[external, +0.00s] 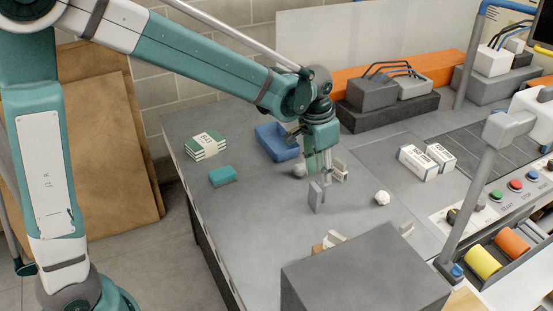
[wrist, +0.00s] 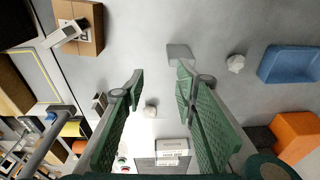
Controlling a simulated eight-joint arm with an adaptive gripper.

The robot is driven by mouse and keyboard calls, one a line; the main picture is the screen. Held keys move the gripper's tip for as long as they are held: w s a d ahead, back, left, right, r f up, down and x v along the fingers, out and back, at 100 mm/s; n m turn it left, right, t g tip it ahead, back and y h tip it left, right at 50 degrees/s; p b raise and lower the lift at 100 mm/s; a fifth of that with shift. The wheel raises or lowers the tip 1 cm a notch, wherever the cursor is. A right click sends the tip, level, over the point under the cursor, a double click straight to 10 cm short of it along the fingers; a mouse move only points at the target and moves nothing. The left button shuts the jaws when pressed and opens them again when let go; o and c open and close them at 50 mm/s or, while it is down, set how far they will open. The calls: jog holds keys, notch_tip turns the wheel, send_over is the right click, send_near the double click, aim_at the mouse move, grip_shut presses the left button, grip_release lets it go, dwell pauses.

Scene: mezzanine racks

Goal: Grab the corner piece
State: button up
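My gripper (external: 320,172) points down above the grey table; it also shows in the wrist view (wrist: 160,80), with its two green fingers apart and nothing between the tips. A small grey angled piece (external: 316,197), likely the corner piece, stands on the table just in front of the gripper. In the wrist view the grey piece (wrist: 178,52) lies beyond the right fingertip, apart from it or barely overlapped by it. A pale upright shape (external: 340,171) shows beside the fingers; I cannot tell whether it is a separate part.
Crumpled white balls (external: 382,198) (wrist: 235,63) lie on either side. A blue tray (external: 277,141), a teal block (external: 222,175) and a green-white stack (external: 205,146) are behind and left. White cartons (external: 418,162) are right. A large grey box (external: 365,271) blocks the front.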

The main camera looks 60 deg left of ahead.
jog(key=g+p, duration=0.2)
jog(key=p, duration=0.3)
send_over(323, 203)
jog(key=f, duration=0.5)
jog(key=shift+w+a+f, duration=0.3)
jog(key=shift+w+f, duration=0.05)
jog(key=shift+w, duration=0.05)
jog(key=shift+w+a+f, duration=0.15)
jog(key=shift+a+f, duration=0.05)
jog(key=shift+f, duration=0.15)
jog(key=shift+f, duration=1.3)
jog(key=shift+s+f, duration=0.2)
jog(key=shift+f, duration=1.1)
jog(key=shift+s+f, duration=0.15)
jog(key=shift+f, duration=1.15)
jog(key=shift+c, duration=0.7)
